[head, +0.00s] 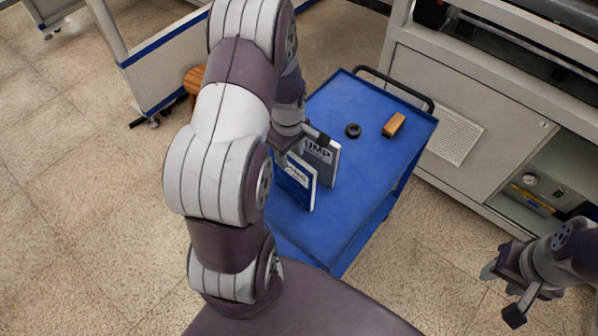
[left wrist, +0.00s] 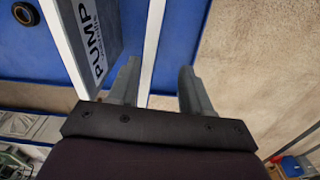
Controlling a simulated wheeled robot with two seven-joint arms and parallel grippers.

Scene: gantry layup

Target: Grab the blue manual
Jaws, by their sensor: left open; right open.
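The blue manual (head: 299,186) stands upright on the blue cart, its cover with white lettering showing in the head view. The grey PUMP manual (head: 320,156) stands just behind it. My left gripper (head: 286,152) is at the top of the blue manual, partly hidden by its own arm. In the left wrist view, its fingers (left wrist: 157,88) are apart, with the white edge of the blue manual (left wrist: 152,45) running between them. I cannot tell whether they touch it. The PUMP manual (left wrist: 88,40) is left of the fingers there. My right gripper (head: 503,290) is open and empty, away from the cart.
The blue cart (head: 340,225) also carries a dark ring (head: 353,130) and an orange-brown block (head: 394,125) toward its far end. A dark handle (head: 400,85) rises at that end. A grey machine cabinet (head: 450,85) stands close behind. The cart's near right surface is clear.

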